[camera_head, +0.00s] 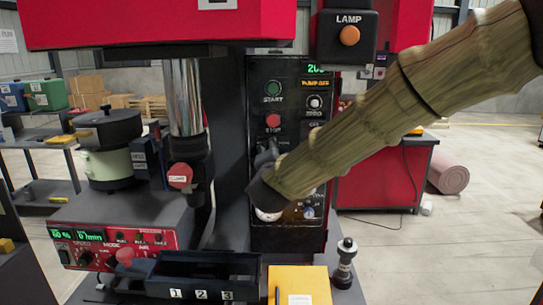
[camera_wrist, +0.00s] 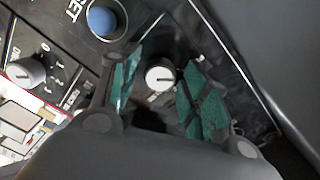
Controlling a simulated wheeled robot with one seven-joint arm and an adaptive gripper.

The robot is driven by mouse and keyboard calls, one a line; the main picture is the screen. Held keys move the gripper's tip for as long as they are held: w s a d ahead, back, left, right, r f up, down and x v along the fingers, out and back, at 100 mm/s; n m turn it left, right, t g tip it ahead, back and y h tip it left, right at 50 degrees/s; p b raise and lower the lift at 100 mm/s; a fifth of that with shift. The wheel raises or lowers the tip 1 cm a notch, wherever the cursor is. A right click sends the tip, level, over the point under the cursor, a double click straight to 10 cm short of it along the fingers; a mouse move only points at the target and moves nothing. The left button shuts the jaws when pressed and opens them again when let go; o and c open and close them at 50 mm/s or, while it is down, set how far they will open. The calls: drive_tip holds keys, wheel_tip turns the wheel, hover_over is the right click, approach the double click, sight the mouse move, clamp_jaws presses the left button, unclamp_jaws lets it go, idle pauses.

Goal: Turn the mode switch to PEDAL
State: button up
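In the wrist view, my gripper (camera_wrist: 160,88) is open, with its green-padded fingers on either side of a small pale round knob (camera_wrist: 160,76). Gaps show between the knob and both pads. The knob's white pointer line points right in that view; I cannot read its labels. In the head view, my gripper (camera_head: 262,193) is at the lower left of the upright black control panel (camera_head: 293,240), and its fingertips are hidden. The word MODE is printed on the red control box (camera_head: 155,214) at lower left. I cannot tell which knob is the mode switch.
A blue button (camera_wrist: 101,20) and a grey rotary knob (camera_wrist: 27,71) marked 0 and 1 lie near the fingers. The black panel also bears a green START button (camera_head: 273,88) and a red STOP button (camera_head: 273,120).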

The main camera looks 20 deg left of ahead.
drive_tip(key=shift+s+a+f, duration=0.1)
drive_tip(key=shift+s, duration=0.1)
drive_tip(key=v, duration=1.1)
drive_tip(key=shift+s+d, duration=0.2)
drive_tip(key=shift+s, duration=0.15)
drive_tip(key=shift+s+a, duration=0.1)
drive_tip(key=shift+a, duration=0.05)
